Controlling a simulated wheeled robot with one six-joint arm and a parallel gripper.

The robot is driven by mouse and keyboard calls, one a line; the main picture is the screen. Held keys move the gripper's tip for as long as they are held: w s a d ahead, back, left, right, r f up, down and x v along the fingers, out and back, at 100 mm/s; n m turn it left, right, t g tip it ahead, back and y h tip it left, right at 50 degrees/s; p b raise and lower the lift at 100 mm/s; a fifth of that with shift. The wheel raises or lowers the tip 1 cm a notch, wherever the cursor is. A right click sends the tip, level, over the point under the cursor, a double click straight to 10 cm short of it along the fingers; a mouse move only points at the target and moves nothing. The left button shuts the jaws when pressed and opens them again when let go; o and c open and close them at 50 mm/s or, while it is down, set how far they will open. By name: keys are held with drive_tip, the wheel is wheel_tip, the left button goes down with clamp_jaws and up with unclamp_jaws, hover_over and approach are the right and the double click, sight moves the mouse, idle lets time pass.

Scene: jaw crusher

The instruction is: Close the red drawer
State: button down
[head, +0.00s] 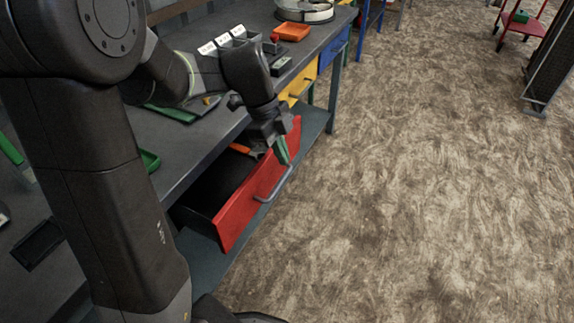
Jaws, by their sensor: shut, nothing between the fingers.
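The red drawer (240,213) is pulled out from under the dark workbench (192,158), with its dark inside showing. Its grey bar handle (275,186) is on the outer side of the front. My gripper (283,155) is shut and empty, with green fingers pointing down. It is at the far end of the red front, near its top edge and short of the handle in the picture. I cannot tell whether the fingers touch the front. An orange item (240,148) shows in or behind the drawer's far end, partly hidden by my gripper.
A yellow drawer (299,83) and a blue drawer (334,48) farther along look shut. An orange tray (292,31) and a round device (305,10) stand on the bench. A lower shelf (315,122) runs beneath. The floor (430,180) to the right is clear; a red cart (517,22) stands far off.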

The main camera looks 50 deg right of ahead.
drive_tip(key=s+d+f+t+y, duration=0.2)
drive_tip(key=s+f+t+y, duration=0.15)
drive_tip(key=s+t, duration=1.05)
drive_tip(key=w+r+b+x, duration=0.1)
drive_tip(key=x, duration=1.3)
drive_tip(key=shift+d, duration=0.2)
drive_tip(key=shift+r+h, duration=0.15)
drive_tip(key=shift+h, duration=0.1)
drive_tip(key=w+a, duration=0.1)
drive_tip(key=w, duration=0.3)
drive_tip(key=w+a+p, duration=0.1)
drive_tip(key=w, duration=0.4)
drive_tip(key=w+p, duration=0.1)
drive_tip(key=w, duration=0.3)
drive_tip(key=shift+w+a, duration=0.25)
drive_tip(key=shift+a, duration=0.15)
